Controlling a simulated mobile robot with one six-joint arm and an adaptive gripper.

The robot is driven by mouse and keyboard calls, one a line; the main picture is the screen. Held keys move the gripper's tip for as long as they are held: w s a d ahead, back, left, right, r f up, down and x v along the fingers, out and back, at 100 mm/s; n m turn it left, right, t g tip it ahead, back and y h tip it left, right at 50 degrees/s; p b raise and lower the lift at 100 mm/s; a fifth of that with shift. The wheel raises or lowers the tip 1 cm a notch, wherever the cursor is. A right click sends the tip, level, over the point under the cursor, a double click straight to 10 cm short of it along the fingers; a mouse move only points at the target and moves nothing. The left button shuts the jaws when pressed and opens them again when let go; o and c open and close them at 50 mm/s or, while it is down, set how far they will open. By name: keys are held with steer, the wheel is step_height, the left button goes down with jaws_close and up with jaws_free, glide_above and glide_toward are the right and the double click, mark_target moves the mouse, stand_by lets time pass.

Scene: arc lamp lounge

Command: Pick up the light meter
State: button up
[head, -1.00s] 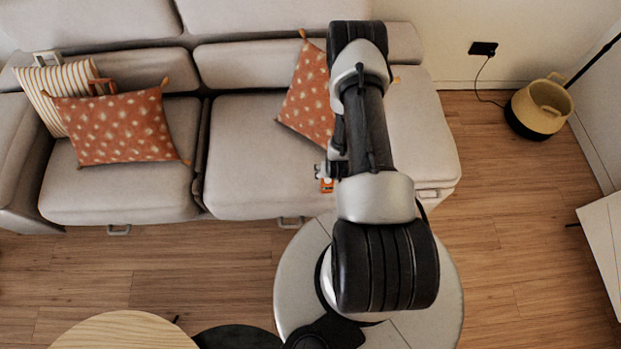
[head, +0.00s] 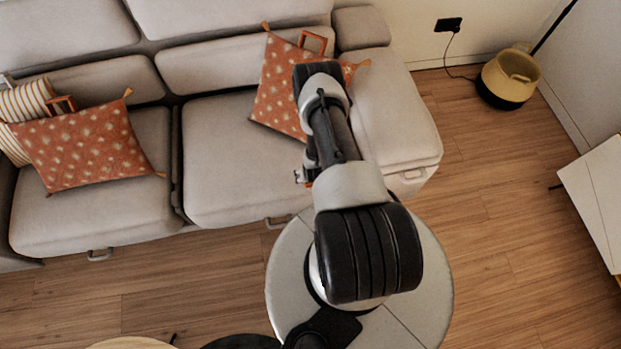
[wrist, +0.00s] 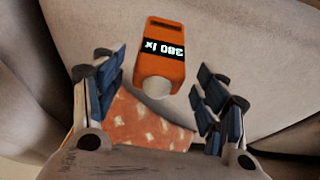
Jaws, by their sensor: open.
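The light meter (wrist: 163,68) is an orange box with a black display reading 380 lx, upside down in the wrist view, and a pale round end. It rests on the light grey sofa seat (head: 235,185). My gripper (wrist: 160,84) is open in the wrist view, with a blue-padded finger on each side of the meter's near end. The meter's far part reaches past the fingertips, and I see no finger touching it. In the head view my gripper (head: 302,175) shows small beside my arm, which hides most of the meter.
An orange spotted cushion (head: 274,92) leans behind my arm, and another (head: 85,147) lies on the left seat. The sofa arm (head: 398,115) is on the right. A yellow basket (head: 508,77) stands by the wall.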

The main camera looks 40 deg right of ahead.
steer(key=b+x, duration=0.2)
steer(key=x, duration=0.3)
steer(key=shift+d, duration=0.2)
steer(key=shift+c, duration=0.2)
steer(key=c, duration=1.3)
